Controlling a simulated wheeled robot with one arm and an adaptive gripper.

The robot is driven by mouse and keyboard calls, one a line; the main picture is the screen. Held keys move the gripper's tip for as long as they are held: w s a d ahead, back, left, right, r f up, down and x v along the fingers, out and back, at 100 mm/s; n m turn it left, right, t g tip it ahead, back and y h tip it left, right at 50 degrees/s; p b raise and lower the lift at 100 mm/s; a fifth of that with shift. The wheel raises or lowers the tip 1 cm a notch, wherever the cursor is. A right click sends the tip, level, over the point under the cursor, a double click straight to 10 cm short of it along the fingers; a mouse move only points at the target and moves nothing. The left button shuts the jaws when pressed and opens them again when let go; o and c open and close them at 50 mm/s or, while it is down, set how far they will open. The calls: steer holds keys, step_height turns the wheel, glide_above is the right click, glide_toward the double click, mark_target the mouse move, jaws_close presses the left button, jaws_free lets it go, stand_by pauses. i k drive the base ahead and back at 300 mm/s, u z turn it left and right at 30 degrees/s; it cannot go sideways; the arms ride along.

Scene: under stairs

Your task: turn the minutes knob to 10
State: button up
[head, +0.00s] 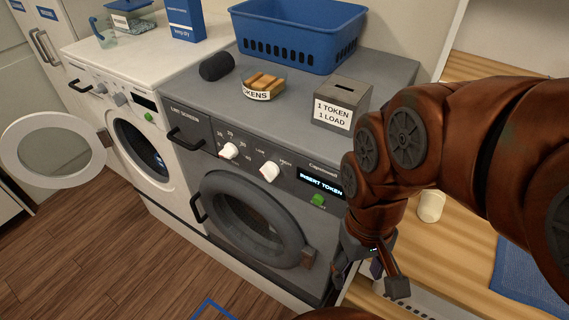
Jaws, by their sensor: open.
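The minutes knob (229,151) is the white left knob on the front panel of the grey dryer (210,110). Small numbers surround it, several of them too small to read surely; I cannot tell which one it points at. A second white knob (269,171), with labels that look like LOW and HIGH, sits to its right. My gripper (369,281) is open and empty, pointing down at the lower right, beside the dryer's right front corner and well apart from both knobs.
A display (320,182) reads INSERT TOKEN above a green button (318,200). A token dish (261,86), coin box (341,104) and blue basket (296,36) stand on the dryer. The white washer's round door (53,152) hangs open at left. Floor before the dryer is mostly clear.

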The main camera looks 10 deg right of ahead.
mark_target(229, 151)
steer(key=k, duration=1.25)
steer(key=u, duration=0.75)
steer(key=i, duration=0.8)
steer(key=u, duration=0.3)
